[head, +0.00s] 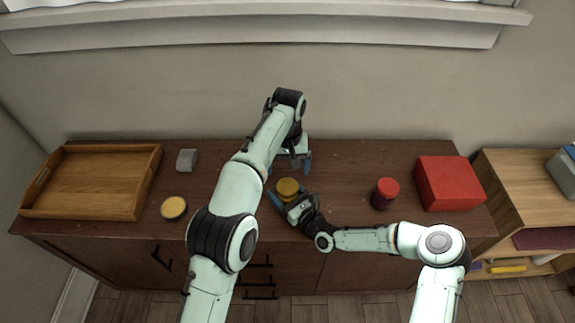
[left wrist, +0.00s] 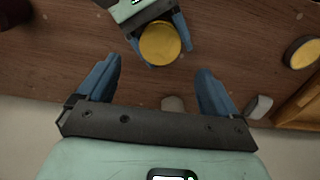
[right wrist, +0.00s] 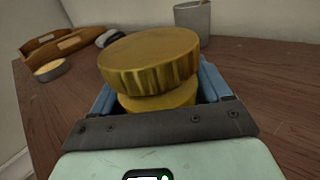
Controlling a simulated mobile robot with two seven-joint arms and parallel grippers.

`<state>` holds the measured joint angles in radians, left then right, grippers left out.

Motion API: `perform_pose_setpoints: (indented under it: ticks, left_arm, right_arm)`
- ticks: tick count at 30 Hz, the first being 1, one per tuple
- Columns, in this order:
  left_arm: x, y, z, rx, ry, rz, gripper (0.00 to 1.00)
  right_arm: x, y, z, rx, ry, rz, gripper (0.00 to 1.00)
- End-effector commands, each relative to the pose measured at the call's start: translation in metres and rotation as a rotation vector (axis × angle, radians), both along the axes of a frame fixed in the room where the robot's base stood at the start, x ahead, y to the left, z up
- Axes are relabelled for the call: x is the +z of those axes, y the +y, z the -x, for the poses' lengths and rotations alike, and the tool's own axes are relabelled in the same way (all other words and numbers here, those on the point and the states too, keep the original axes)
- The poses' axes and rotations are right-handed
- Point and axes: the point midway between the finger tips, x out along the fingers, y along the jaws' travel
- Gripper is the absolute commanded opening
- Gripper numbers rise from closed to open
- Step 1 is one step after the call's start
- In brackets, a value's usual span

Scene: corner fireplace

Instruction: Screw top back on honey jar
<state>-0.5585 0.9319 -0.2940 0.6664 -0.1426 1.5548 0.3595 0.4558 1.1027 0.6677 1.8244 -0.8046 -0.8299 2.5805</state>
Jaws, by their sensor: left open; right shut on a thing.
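A honey jar (right wrist: 155,103) with an amber body stands on the dark wooden cabinet top. A wide ribbed gold top (right wrist: 150,58) sits over it; whether it is threaded on cannot be told. In the head view the gold top (head: 287,187) shows near the cabinet's middle. My right gripper (head: 288,195) is shut on the jar, its blue fingers on either side below the top. My left gripper (head: 289,166) is open and empty just behind the jar, apart from it. In the left wrist view the gold top (left wrist: 160,43) lies beyond the open left fingers.
A wooden tray (head: 130,148), a grey block-like item (head: 187,159) and a yellow-topped tin (head: 174,208) are at left. A red-lidded jar (head: 387,188) and a red box (head: 450,183) are at right. A grey cup (right wrist: 193,22) stands behind the jar. The wall borders the back.

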Motion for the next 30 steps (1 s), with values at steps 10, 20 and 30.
perform_pose_setpoints:
  ticks: [10, 20, 30]
  left_arm:
    - [-0.016, 0.0, 0.0, -0.002, 0.003, -0.002, 0.93]
    - [-0.065, 0.0, 0.0, -0.003, 0.002, -0.001, 0.93]
    - [-0.081, 0.0, 0.0, -0.003, 0.0, -0.001, 0.93]
  right_arm:
    - [0.001, 0.0, 0.0, 0.0, -0.003, -0.001, 0.0]
    - [0.001, 0.0, 0.0, 0.0, -0.003, -0.001, 0.0]
    - [0.001, 0.0, 0.0, 0.0, -0.003, -0.001, 0.0]
